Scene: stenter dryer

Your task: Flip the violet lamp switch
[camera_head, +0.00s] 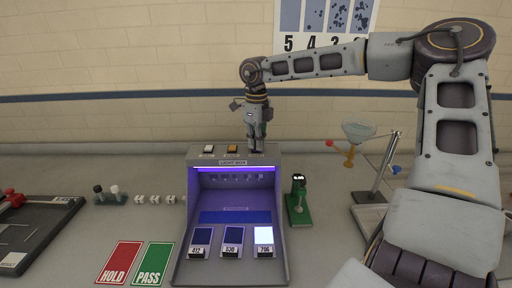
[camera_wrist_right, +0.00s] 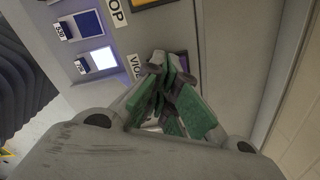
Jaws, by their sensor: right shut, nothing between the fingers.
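The light box (camera_head: 280,200) stands on the table, with a row of switches on its top edge. A white switch (camera_head: 209,149) and an orange switch (camera_head: 232,149) show there. The third place, at the right end, is hidden behind my right gripper (camera_head: 256,148), which points down at it. In the right wrist view the right gripper (camera_wrist_right: 170,95) is shut and empty over a label starting "VIO" (camera_wrist_right: 134,66). The violet switch is mostly hidden behind the fingers; whether they touch it I cannot tell. A violet strip (camera_head: 235,169) glows inside the box. My left gripper is out of view.
Inside the box are several numbered swatches, the right one (camera_head: 264,235) brightly lit. Red HOLD (camera_head: 119,263) and green PASS (camera_head: 154,264) cards lie to the left. A green-based device (camera_head: 299,205) and a stand with a glass funnel (camera_head: 358,132) are on the right.

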